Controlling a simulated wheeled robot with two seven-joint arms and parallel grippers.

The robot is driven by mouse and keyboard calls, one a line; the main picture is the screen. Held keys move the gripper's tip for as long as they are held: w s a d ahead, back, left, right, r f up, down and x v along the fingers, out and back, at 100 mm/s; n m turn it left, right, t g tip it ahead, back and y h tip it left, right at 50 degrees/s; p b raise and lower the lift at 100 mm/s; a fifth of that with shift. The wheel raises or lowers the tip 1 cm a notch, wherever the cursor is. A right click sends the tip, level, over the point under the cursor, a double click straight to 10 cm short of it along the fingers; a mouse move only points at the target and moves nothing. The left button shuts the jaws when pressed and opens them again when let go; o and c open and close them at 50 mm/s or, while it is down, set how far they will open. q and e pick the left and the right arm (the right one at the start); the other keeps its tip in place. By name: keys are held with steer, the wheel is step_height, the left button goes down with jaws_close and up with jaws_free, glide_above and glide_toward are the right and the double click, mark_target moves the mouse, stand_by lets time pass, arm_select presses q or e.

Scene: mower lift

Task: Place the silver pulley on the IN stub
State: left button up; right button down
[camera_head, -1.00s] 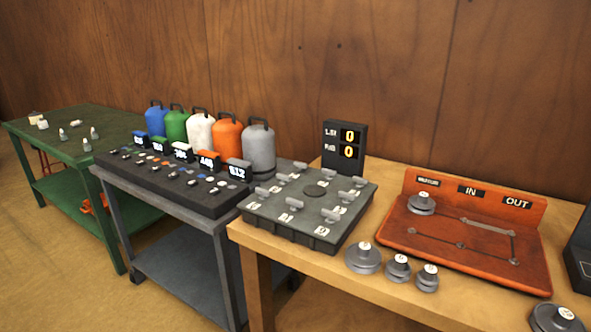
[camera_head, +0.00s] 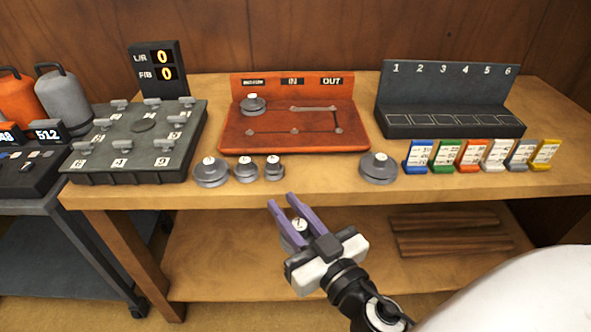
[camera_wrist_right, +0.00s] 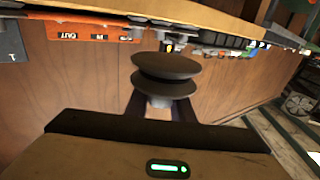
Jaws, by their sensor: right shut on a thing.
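My right gripper (camera_head: 282,203) is in front of the table's front edge in the head view. Its purple fingers are shut on a grey pulley (camera_head: 299,224), largely hidden between them. The right wrist view shows this held pulley (camera_wrist_right: 167,75) as a dark, two-flanged disc with a paler hub. The orange board (camera_head: 310,145) stands farther back on the table, apart from the held pulley. The IN label (camera_head: 292,81) is at the middle of its back wall. Several small stubs and bars show on it, and a grey pulley (camera_head: 253,105) sits under the left label. My left gripper is not in view.
Several grey pulleys stand along the table front: a large one (camera_head: 210,173), two smaller (camera_head: 245,171) (camera_head: 273,170), and one at right (camera_head: 378,169). A dark numbered rack (camera_head: 450,127) and coloured cards (camera_head: 470,155) are at right. A grey stub panel (camera_head: 110,145) is at left.

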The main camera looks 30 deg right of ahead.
steer(key=w+d+r+m+h, duration=0.1)
steer(key=w+d+r+h, duration=0.1)
steer(key=w+d, duration=0.5)
steer(key=w+d+r+m+g+h, duration=0.1)
steer(key=w+d+r+m+h, duration=0.1)
steer(key=w+d, duration=0.5)
steer(key=w+r, duration=0.1)
steer(key=w, duration=0.3)
steer(key=shift+w+d+r+h, duration=0.15)
steer(key=shift+d+r+h, duration=0.15)
steer(key=shift+r, duration=0.1)
step_height(320, 180, down, 10)
steer(key=shift+r+b, duration=0.15)
steer(key=shift+b, duration=0.8)
steer(key=shift+f+b, duration=0.25)
steer(key=shift+b, duration=0.1)
steer(key=c, duration=1.5)
jaws_free()
steer(key=shift+r, duration=0.1)
steer(key=shift+c, duration=0.2)
